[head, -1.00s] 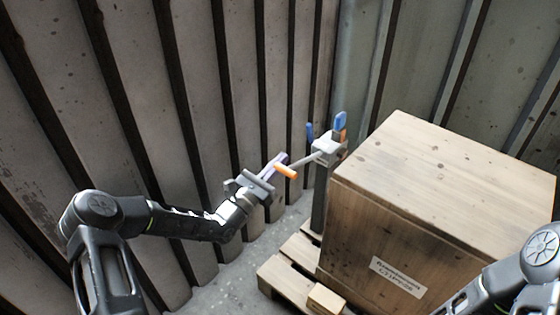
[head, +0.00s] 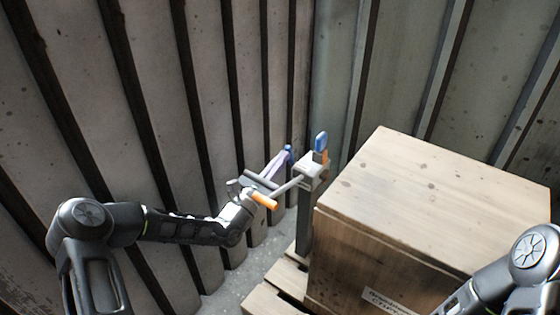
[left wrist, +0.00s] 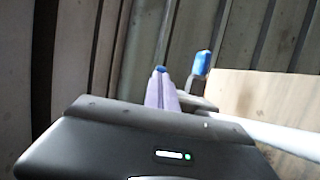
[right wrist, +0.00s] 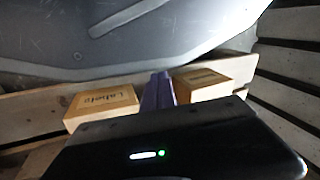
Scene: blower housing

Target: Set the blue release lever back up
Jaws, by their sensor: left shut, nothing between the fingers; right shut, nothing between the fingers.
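My right gripper (right wrist: 163,75) is shut and empty, low near the pallet.
A grey rod with an orange grip (head: 264,200) reaches from the fixture toward my left wrist, close to it. The wooden crate (head: 420,190) fills the right side on a pallet (head: 262,303). Ribbed walls stand close behind. Small wooden blocks (right wrist: 100,106) show below.

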